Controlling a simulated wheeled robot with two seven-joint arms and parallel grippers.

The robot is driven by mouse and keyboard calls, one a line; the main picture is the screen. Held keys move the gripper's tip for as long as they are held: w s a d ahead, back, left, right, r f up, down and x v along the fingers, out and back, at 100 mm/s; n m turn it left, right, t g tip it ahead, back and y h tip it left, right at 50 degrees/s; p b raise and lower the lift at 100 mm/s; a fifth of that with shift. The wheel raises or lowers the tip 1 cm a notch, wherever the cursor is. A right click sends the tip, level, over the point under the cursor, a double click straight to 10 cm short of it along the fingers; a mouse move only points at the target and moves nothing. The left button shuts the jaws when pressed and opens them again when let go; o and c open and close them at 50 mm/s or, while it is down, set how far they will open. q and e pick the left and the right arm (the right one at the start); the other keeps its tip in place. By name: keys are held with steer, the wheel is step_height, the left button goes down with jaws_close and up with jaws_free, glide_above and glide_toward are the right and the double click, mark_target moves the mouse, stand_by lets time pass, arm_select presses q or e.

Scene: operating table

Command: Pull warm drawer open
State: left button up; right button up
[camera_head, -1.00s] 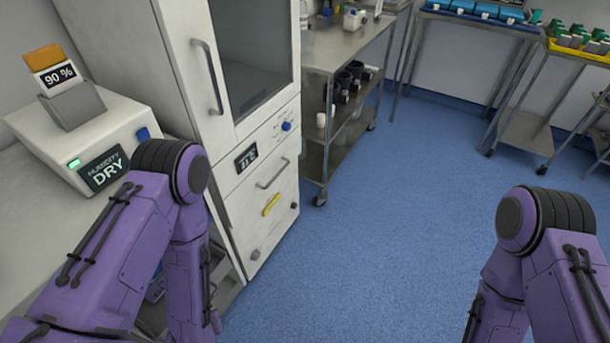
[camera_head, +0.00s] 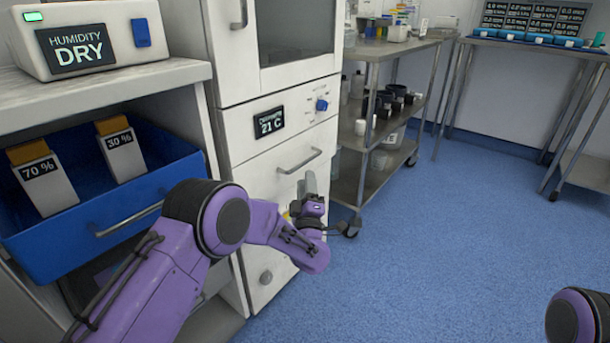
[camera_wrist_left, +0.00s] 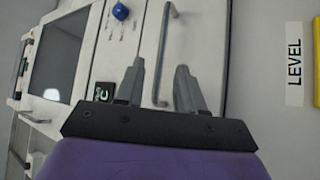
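The warm drawer (camera_head: 262,180) is the white front below the 21 C display on the tall white cabinet. It appears closed. Its grey bar handle (camera_head: 299,161) also shows in the left wrist view (camera_wrist_left: 166,50), running up between the fingers in the picture. My left gripper (camera_head: 309,183) is just below and in front of this handle in the head view. In the left wrist view its two fingers (camera_wrist_left: 158,70) are apart, with nothing gripped. I cannot tell whether the handle is within their depth. My right gripper is out of view; only part of that arm shows.
An open blue drawer (camera_head: 95,243) holding 70 % and 30 % containers juts out at left, near my left arm. The humidity unit (camera_head: 85,38) sits above it. A steel cart (camera_head: 366,150) stands right of the cabinet. The blue floor (camera_head: 450,240) is clear.

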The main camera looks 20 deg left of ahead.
arm_select(q)
steer(key=b+x, duration=0.1)
steer(key=x, duration=0.5)
steer(key=shift+w, duration=0.15)
steer(key=shift+a, duration=0.1)
jaws_close()
